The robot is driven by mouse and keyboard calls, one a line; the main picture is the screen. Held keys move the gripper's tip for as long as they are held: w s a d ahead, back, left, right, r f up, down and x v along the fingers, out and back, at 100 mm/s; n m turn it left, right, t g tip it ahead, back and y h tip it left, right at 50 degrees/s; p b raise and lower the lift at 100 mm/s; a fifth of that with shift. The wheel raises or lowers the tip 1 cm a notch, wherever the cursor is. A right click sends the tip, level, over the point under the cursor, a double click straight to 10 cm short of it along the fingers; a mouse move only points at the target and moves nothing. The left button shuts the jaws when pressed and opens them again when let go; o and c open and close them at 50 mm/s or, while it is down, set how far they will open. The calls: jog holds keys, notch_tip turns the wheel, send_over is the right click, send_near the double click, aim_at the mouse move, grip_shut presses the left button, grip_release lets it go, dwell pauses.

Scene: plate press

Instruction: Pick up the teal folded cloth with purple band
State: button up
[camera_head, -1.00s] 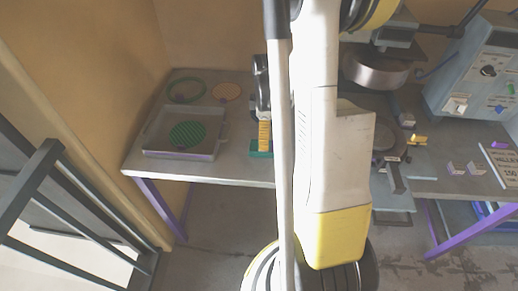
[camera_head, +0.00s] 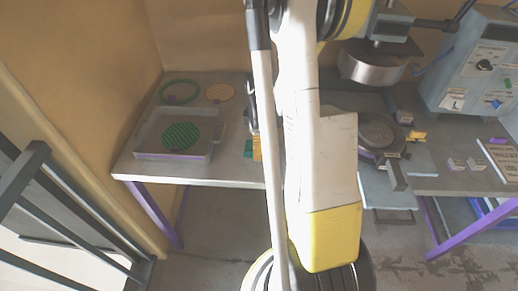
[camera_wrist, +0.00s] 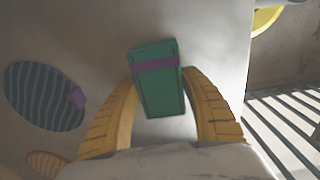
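The teal folded cloth with a purple band (camera_wrist: 160,88) lies on the table in the wrist view, its long side pointing away from my gripper. My gripper (camera_wrist: 160,76) is open, with one yellow ridged finger on each side of the cloth. The fingers look close to its long edges, and I cannot tell whether they touch it. In the head view only a small teal part of the cloth (camera_head: 248,148) shows at the left of my arm, beside a yellow finger. My arm hides the rest.
A grey tray (camera_head: 138,154) holding a green patterned disc (camera_head: 181,136) stands at the left of the table. A green ring (camera_head: 180,91) and an orange disc (camera_head: 219,93) lie behind it. A press (camera_head: 372,64) and control box (camera_head: 483,80) are at the right.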

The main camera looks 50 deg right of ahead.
jog(key=shift+r, duration=0.1)
notch_tip(320, 180, up, 4)
jog(key=p, duration=0.2)
jog(key=shift+r+p, duration=0.15)
jog(key=shift+p, duration=0.15)
jog(key=s+d+r+p, duration=0.1)
jog(key=d+r, duration=0.1)
jog(key=d, duration=0.1)
jog(key=s+d+r+p, duration=0.1)
jog(key=s+d+r, duration=0.1)
jog(key=d, duration=0.2)
jog(key=s+d+r+p, duration=0.1)
jog(key=d+r, duration=0.1)
jog(key=d, duration=0.2)
jog(key=shift+s+r+p, duration=0.2)
jog(key=shift+r+p, duration=0.05)
jog(key=shift+p, duration=0.05)
jog(key=o, duration=0.4)
jog(key=c, duration=0.3)
